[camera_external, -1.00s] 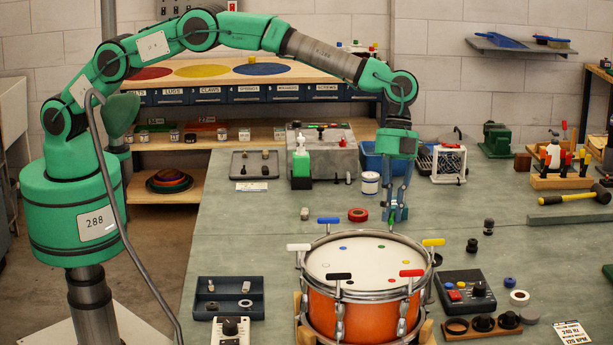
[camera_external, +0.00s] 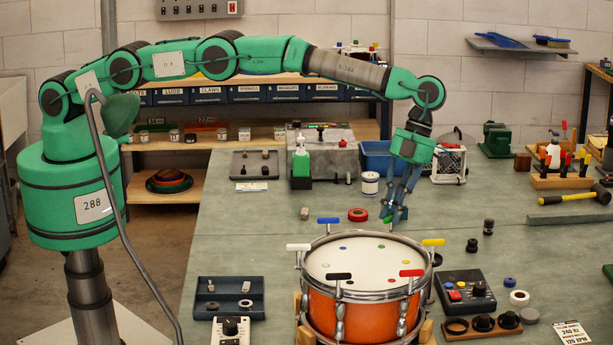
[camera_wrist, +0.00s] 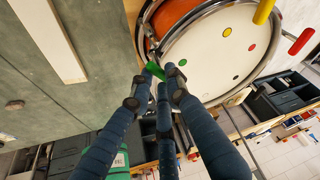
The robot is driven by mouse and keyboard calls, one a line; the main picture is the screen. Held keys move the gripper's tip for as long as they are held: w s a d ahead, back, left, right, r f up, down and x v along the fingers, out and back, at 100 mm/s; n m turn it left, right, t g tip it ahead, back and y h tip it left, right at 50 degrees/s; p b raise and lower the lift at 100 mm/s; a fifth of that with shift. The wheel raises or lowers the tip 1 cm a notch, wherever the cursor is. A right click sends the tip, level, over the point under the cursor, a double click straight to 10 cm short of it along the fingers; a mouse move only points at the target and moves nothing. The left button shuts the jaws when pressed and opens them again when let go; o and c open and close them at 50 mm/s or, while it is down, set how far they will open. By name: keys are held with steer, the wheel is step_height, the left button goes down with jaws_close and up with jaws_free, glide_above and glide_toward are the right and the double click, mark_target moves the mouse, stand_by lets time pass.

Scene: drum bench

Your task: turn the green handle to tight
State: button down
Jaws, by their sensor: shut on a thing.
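The orange drum (camera_external: 362,322) stands upright on the bench with a white head and colored handles around its rim. The green handle (camera_external: 387,219) is at the far rim, mostly hidden by my fingers. My gripper (camera_external: 392,216) reaches down to it at a slant, wrist up and to the right. In the wrist view the green handle (camera_wrist: 154,70) lies between the fingertips of my gripper (camera_wrist: 155,88), which are shut on it. The drum head (camera_wrist: 205,52) fills the upper part of that view, with colored dots.
The yellow handle (camera_external: 433,242), blue handle (camera_external: 328,220), white handle (camera_external: 298,247) and red handle (camera_external: 411,273) stand around the rim. A red tape roll (camera_external: 358,215) lies behind the drum. A control box (camera_external: 466,290) sits at right. Bench left of the drum is partly clear.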

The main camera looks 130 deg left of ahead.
steer(key=shift+w+a+m+g+y+p, duration=0.1)
steer(key=shift+m+g+y+p, duration=0.25)
steer(key=shift+m+p, duration=1.4)
steer(key=shift+n+p, duration=0.3)
steer(key=shift+n, duration=0.05)
steer(key=c, duration=1.7)
jaws_free()
steer(key=shift+o, duration=0.2)
steer(key=shift+f+n+t+b, duration=0.1)
steer(key=shift+n+t+b, duration=0.45)
steer(key=shift+n+b, duration=1.8)
